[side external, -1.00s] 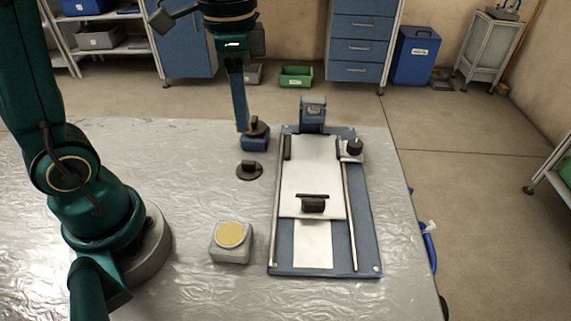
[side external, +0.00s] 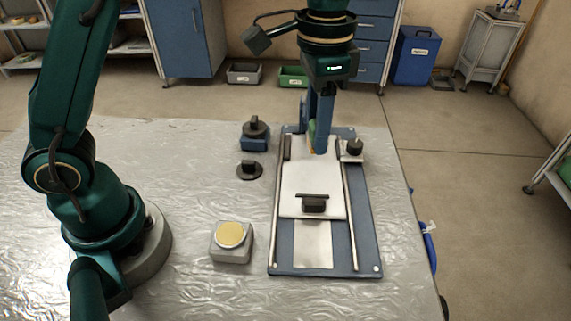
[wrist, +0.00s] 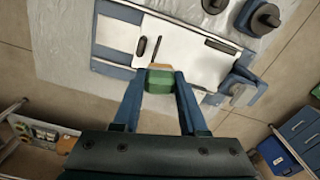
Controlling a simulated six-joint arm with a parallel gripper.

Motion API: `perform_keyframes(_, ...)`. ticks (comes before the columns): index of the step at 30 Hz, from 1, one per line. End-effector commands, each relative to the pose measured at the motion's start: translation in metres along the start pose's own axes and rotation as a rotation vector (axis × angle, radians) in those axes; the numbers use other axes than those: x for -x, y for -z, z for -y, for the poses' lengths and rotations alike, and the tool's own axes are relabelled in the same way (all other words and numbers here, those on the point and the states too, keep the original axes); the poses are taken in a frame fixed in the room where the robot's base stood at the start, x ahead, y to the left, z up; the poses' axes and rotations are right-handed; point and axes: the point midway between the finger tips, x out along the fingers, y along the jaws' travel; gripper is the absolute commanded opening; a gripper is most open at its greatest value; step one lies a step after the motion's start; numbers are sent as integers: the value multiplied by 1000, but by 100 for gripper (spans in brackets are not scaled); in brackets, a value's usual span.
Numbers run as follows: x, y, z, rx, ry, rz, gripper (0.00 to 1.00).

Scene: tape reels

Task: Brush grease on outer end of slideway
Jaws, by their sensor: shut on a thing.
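The slideway is a blue base (side external: 370,250) with two rails and a white plate (side external: 300,180) carrying a dark handle (side external: 314,204). A pale strip (side external: 313,245) lies bare at its near end. My gripper (side external: 318,148) is over the far end of the white plate. In the wrist view my gripper (wrist: 163,76) is shut on a green block with a tan edge (wrist: 158,82), which looks like the brush. I cannot tell whether it touches the plate. A grey block with a round yellow top (side external: 231,235), possibly the grease, stands left of the near end.
A blue block with a black knob (side external: 255,132) and a black knob on a disc (side external: 249,170) stand left of the slideway. A blue end block (wrist: 243,88) rises at its far end. A knob on a pale block (side external: 353,149) sits at the right.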

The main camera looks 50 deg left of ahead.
Motion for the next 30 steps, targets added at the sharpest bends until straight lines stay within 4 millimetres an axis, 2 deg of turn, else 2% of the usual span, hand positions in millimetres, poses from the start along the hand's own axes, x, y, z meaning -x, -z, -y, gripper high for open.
perform_keyframes(1, -8, 8, -21, -74, -1, 3, 0)
perform_keyframes(3, -16, 14, -44, -151, -1, 2, 0)
perform_keyframes(6, -26, 16, -71, -235, -1, 0, 0)
perform_keyframes(10, -34, 14, -92, -300, -1, -1, 0)
perform_keyframes(15, -42, 12, -101, -326, -1, -2, 0)
perform_keyframes(30, -86, 11, -100, -323, -2, 0, 0)
